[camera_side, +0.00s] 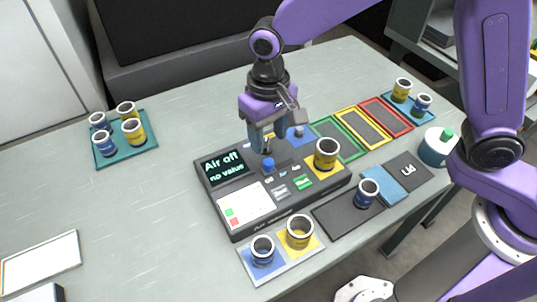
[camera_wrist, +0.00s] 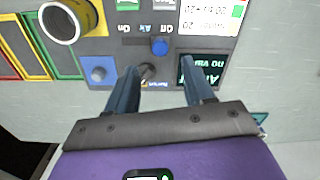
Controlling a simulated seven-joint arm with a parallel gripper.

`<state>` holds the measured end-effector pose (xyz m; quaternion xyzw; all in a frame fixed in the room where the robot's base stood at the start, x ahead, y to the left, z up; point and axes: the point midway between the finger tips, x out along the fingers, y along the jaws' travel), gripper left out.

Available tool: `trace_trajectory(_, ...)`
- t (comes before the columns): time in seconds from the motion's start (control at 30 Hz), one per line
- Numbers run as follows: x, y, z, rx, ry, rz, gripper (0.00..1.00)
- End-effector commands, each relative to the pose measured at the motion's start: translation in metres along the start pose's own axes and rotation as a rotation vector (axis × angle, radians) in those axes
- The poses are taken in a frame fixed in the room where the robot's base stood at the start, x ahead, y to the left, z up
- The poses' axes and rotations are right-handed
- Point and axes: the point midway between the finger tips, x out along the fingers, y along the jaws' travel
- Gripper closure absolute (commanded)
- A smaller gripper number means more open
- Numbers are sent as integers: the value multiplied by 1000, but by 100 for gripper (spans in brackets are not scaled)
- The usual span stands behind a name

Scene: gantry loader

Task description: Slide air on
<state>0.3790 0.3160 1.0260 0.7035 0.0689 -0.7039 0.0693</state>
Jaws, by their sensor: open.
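The control panel (camera_side: 240,215) lies on the table, and its display (camera_side: 225,166) reads "Air off, no value". A blue round knob (camera_side: 268,164) stands on the panel; it also shows in the wrist view (camera_wrist: 159,46), beside small upside-down lettering that includes "On" and "Air". My gripper (camera_side: 265,148) is over the back part of the panel, pointing down. In the wrist view my gripper (camera_wrist: 159,68) has its two fingers apart with nothing held. The blue knob shows just beyond the fingertips, between their lines. A dark round part (camera_wrist: 148,71) shows between the fingers.
A yellow cup (camera_side: 326,154) stands on the panel's right side. Blue and yellow cups stand on a front mat (camera_side: 280,262), and a blue cup (camera_side: 367,193) on a dark pad. Coloured frames (camera_side: 363,128) lie behind right. A teal tray (camera_side: 149,143) holds cups; the left table is mostly clear.

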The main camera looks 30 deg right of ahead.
Motion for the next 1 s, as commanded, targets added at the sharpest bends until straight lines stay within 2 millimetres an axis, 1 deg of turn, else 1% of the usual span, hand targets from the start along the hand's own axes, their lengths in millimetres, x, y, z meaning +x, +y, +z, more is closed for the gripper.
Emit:
trace_trajectory(0.03,11,1,1,0,-5,3,47)
trace_trajectory(0.1,23,0,1,0,-4,3,47)
trace_trajectory(0.2,40,0,1,-1,-4,3,47)
trace_trajectory(0.33,56,0,1,-1,-3,2,47)
trace_trajectory(0.5,67,0,1,-1,-1,1,47)
trace_trajectory(0.8,69,0,0,-1,1,-1,47)
trace_trajectory(0.83,69,0,0,-1,1,-1,51)
trace_trajectory(0.87,69,0,0,-1,1,-1,60)
trace_trajectory(0.9,69,0,0,-1,1,-1,74)
trace_trajectory(0.97,69,0,0,-1,1,-1,93)
trace_trajectory(1.0,69,0,0,-1,1,-1,100)
